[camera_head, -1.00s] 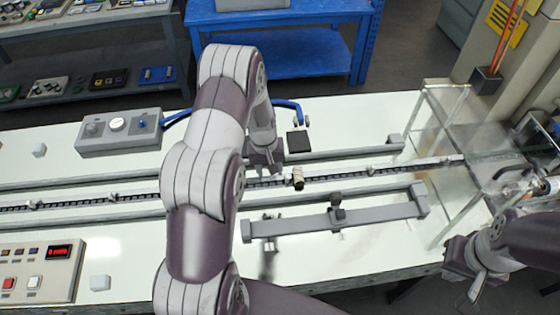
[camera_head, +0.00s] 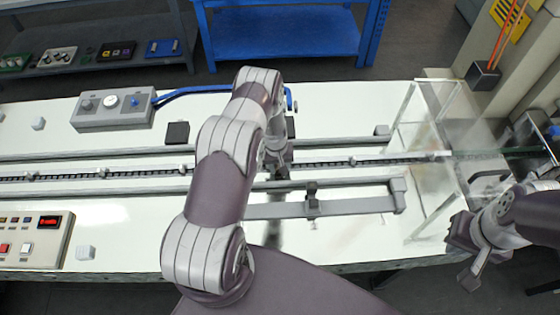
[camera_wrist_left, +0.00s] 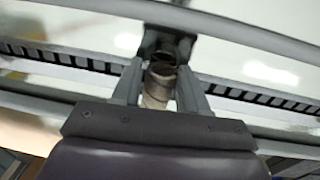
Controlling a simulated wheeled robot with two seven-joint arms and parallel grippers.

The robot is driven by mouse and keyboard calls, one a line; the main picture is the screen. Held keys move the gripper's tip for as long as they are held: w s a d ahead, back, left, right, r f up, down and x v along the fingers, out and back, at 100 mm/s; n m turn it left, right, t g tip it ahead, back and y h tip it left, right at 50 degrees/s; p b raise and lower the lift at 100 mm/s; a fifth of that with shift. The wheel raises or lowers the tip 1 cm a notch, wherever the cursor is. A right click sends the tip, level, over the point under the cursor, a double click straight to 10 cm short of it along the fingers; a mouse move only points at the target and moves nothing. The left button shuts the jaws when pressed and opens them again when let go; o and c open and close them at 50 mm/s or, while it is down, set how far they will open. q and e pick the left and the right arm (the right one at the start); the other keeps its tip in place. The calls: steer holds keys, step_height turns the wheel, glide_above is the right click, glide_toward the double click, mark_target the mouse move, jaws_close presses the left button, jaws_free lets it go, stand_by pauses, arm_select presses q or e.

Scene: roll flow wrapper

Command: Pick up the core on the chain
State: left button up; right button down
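The core (camera_wrist_left: 156,90), a short pale cylinder with a dark open end, is between the two fingers of my left gripper (camera_wrist_left: 160,82) in the left wrist view. The fingers flank it closely, but I cannot tell whether they press on it. In the head view my left gripper (camera_head: 277,165) is down at the chain (camera_head: 220,169), and the core is hidden there. The chain also shows in the left wrist view (camera_wrist_left: 60,58), running beneath the gripper. My right gripper (camera_head: 470,276) is away at the lower right, its fingers apart with nothing visible between them.
Grey rails (camera_head: 340,153) run along both sides of the chain. A grey bar with a dark clamp (camera_head: 312,199) lies in front. A clear guard (camera_head: 441,125) stands at the right. A control panel (camera_head: 35,240) and a grey box (camera_head: 112,108) are at the left.

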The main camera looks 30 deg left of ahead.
arm_select(q)
steer(key=shift+s+a, duration=0.1)
steer(key=c, duration=0.5)
steer(key=shift+s+a, duration=0.1)
steer(key=shift+c, duration=0.2)
arm_select(e)
steer(key=shift+s+a+r, duration=0.1)
steer(key=shift+s+a, duration=0.15)
steer(key=shift+w+d, duration=0.1)
arm_select(q)
steer(key=shift+r, duration=0.15)
